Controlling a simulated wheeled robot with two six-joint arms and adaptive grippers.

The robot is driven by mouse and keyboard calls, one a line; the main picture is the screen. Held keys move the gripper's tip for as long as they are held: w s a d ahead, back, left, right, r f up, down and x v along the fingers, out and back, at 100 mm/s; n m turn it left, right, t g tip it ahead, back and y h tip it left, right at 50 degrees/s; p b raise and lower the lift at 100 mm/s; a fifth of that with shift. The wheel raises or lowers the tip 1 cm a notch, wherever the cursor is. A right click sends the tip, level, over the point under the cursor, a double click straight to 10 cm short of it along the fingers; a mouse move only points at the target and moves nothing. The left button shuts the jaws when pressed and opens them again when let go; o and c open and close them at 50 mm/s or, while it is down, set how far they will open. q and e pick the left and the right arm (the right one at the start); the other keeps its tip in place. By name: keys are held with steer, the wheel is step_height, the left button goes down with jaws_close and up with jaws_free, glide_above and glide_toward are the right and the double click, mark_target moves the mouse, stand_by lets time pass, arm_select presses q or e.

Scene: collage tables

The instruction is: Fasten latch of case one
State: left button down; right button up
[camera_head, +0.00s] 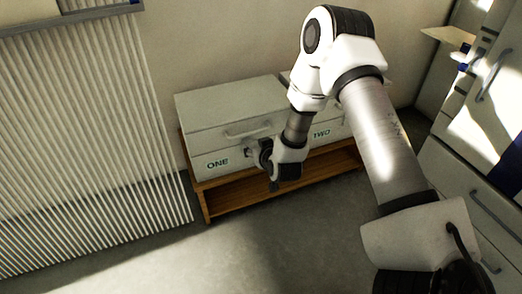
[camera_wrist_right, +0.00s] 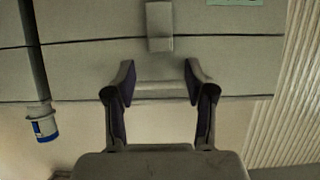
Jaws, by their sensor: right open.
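Case one (camera_head: 222,126) is a pale grey box with a lid seam, a front handle and a green "ONE" label, standing on a low wooden bench. My right gripper (camera_head: 264,163) is in front of its right half, near the handle. In the right wrist view, my right gripper (camera_wrist_right: 158,76) is open, with its two fingers apart. The bar handle (camera_wrist_right: 155,86) appears between the fingers; contact cannot be told. The small rectangular latch (camera_wrist_right: 160,27) lies beyond the fingertips, across the seam on the case front (camera_wrist_right: 90,61). My left gripper is out of view.
Case two (camera_head: 326,131), labelled "TWO", stands beside case one, partly hidden by my right arm. The wooden bench (camera_head: 232,208) is under both. A ribbed white panel (camera_head: 85,130) is at the left, grey cabinets (camera_head: 465,190) at the right. The floor in front is clear.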

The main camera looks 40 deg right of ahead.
steer(key=v, duration=0.6)
steer(key=shift+s, duration=0.25)
steer(key=s+a+f+n+g+y, duration=0.25)
steer(key=s+a+f+g, duration=0.4)
steer(key=s+f, duration=0.75)
steer(key=s+a+f+g, duration=0.3)
steer(key=s, duration=0.4)
steer(key=s+a+f+g, duration=0.3)
steer(key=s, duration=0.5)
step_height(320, 180, up, 36)
steer(key=p, duration=3.6)
steer(key=shift+w+d+r+p, duration=0.15)
steer(key=shift+w+d+p, duration=0.1)
steer(key=shift+w+p, duration=0.1)
